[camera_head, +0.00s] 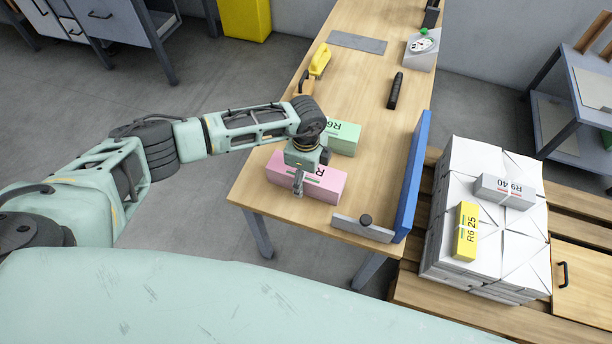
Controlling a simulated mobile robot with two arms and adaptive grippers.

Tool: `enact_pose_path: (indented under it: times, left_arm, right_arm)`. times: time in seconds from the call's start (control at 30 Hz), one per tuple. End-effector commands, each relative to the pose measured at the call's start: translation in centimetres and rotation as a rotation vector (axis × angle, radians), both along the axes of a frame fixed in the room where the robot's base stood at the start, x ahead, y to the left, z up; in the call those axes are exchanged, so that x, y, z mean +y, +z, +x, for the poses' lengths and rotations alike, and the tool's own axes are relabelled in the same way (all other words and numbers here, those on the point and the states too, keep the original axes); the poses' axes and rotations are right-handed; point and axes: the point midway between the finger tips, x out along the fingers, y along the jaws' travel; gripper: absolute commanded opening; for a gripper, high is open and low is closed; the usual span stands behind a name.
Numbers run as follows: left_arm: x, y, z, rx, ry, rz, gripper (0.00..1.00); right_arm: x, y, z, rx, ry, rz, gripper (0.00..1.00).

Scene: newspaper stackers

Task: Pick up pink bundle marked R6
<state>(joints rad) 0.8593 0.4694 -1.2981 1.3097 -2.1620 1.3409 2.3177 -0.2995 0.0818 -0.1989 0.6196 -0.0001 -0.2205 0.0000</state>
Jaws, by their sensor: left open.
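The pink bundle (321,187) lies flat at the near end of the wooden table. An "R" shows on its top; the rest of the marking is hidden by my gripper. My left gripper (298,188) points down at the bundle's left-middle part, with a finger in front of its near side. Whether it touches the bundle is not clear. The jaws are open. A green bundle (345,138) marked R6 lies just behind the pink one, partly hidden by my wrist. My right gripper is not in view.
A blue upright panel (413,178) and a low metal stop (361,229) edge the table's near right corner. A black tool (395,90) and a yellow tool (320,60) lie farther back. A wrapped white stack (490,255) on a pallet carries yellow (466,231) and grey (506,191) bundles.

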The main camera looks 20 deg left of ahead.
Motion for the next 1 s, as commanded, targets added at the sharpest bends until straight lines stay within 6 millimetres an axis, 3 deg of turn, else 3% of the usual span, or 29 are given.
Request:
enact_pose_path:
  times: [0.87, 1.0]
  left_arm:
    - [-0.01, 0.04, 0.01, 0.000, 0.001, -0.001, 0.01]
    - [-0.09, 0.26, 0.17, -0.004, 0.001, -0.003, 0.00]
  right_arm:
    - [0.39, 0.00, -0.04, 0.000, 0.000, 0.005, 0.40]
    - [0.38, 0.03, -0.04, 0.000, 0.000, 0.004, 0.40]
